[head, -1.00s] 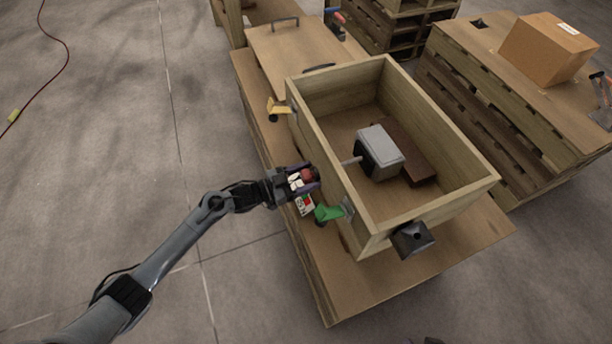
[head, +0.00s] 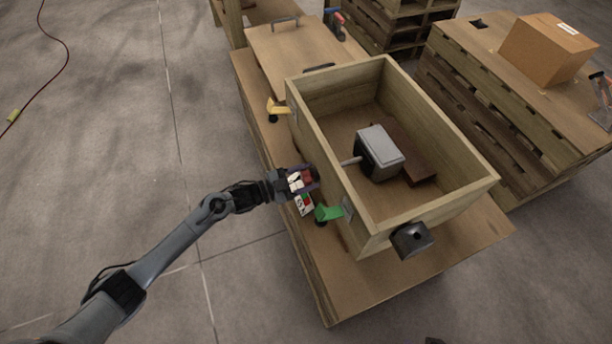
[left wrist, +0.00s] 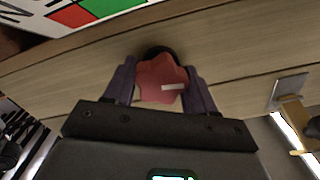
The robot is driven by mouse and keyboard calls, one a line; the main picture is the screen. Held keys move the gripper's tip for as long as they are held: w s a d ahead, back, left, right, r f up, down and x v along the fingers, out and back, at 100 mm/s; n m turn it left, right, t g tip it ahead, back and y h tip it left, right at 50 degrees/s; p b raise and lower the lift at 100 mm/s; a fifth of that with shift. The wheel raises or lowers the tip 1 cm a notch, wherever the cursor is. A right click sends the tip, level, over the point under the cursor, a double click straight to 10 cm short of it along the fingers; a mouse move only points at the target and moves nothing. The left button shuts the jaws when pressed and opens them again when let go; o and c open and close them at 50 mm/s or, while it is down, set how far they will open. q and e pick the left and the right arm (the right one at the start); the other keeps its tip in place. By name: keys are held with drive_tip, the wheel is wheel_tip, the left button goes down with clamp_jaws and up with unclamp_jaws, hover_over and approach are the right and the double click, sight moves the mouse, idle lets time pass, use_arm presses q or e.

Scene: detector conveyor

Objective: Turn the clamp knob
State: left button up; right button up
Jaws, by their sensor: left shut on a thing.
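The red clamp knob (left wrist: 162,80) is on the outer side wall of the wooden crate (left wrist: 240,55), lobed like a star, with a pale mark on its face. It also shows in the head view (head: 308,176), partly hidden by my gripper. My left gripper (head: 304,180) is at the crate's left wall. In the left wrist view its two purple fingers (left wrist: 160,88) are on either side of the knob and shut on it. Inside the crate, a grey box-shaped device (head: 381,147) with a short rod toward that wall stands beside a brown block (head: 412,160). My right gripper is not in view.
A green lever (head: 327,213) and a yellow lever (head: 277,107) are on the crate's left side. A card with red and green patches (head: 304,204) is just below my gripper. A black fitting (head: 411,239) juts from the near wall. Open floor lies left.

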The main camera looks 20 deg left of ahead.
use_arm(q)
drive_tip(key=m, duration=0.6)
drive_tip(key=shift+f+m+b, duration=0.1)
drive_tip(key=shift+m+b, duration=0.2)
drive_tip(key=m+b, duration=0.1)
drive_tip(key=m, duration=0.5)
drive_tip(key=shift+s+d, duration=0.1)
idle(0.3)
drive_tip(key=o, duration=0.9)
drive_tip(key=shift+o, duration=0.2)
drive_tip(key=p+v, duration=0.3)
drive_tip(key=v, duration=0.8)
drive_tip(key=shift+p, duration=0.3)
drive_tip(key=shift+d, duration=0.1)
